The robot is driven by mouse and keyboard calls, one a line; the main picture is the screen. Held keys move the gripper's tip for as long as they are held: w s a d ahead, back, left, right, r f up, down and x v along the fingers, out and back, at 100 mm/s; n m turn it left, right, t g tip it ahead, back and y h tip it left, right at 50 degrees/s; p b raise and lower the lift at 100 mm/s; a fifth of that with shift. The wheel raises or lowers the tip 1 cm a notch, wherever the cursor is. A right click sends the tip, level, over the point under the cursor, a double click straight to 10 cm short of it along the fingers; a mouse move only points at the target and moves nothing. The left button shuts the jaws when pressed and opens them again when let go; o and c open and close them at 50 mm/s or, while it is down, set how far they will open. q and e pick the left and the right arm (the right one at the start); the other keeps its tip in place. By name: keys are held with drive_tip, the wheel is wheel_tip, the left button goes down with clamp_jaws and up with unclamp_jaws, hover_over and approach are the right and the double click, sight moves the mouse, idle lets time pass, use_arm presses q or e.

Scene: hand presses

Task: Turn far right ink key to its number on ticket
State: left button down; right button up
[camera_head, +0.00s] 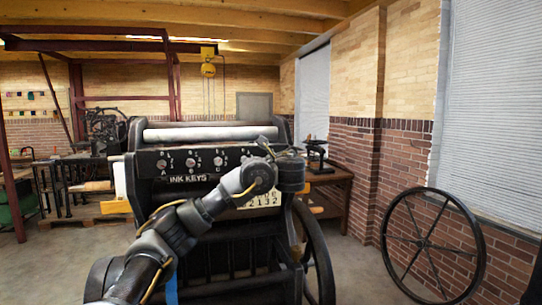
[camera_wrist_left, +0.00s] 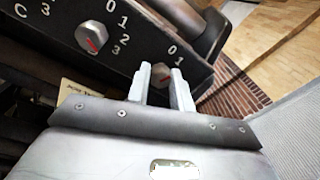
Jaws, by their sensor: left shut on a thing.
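The black press (camera_head: 170,198) carries a row of ink keys under white rollers, above the label INK KEYS. The far right ink key (camera_wrist_left: 159,75) is a grey hexagonal knob with a red mark, beside printed 0 and 1; its other numbers are hidden. My left gripper (camera_wrist_left: 163,82) has its two fingers around this key, shut on it. The mark's exact number cannot be read. In the head view my arm hides this key. The pale ticket (camera_head: 265,199) hangs below the keys, partly hidden by my arm; the digits 2132 show. My right gripper is out of view.
The neighbouring key (camera_wrist_left: 91,38), with a red mark and numbers 0 to 3, is close left of my fingers. A large spoked wheel (camera_head: 433,243) leans by the brick wall. A wooden bench (camera_head: 332,185) stands behind the press at right. Floor between is clear.

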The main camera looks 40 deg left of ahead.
use_arm(q)
drive_tip(key=shift+m+g+p, duration=0.4)
drive_tip(key=shift+m+p, duration=5)
drive_tip(key=shift+m, duration=0.2)
drive_tip(key=c, duration=1.2)
unclamp_jaws()
drive_tip(key=shift+c, duration=0.2)
drive_tip(key=shift+d+r, duration=0.1)
drive_tip(key=shift+d, duration=0.05)
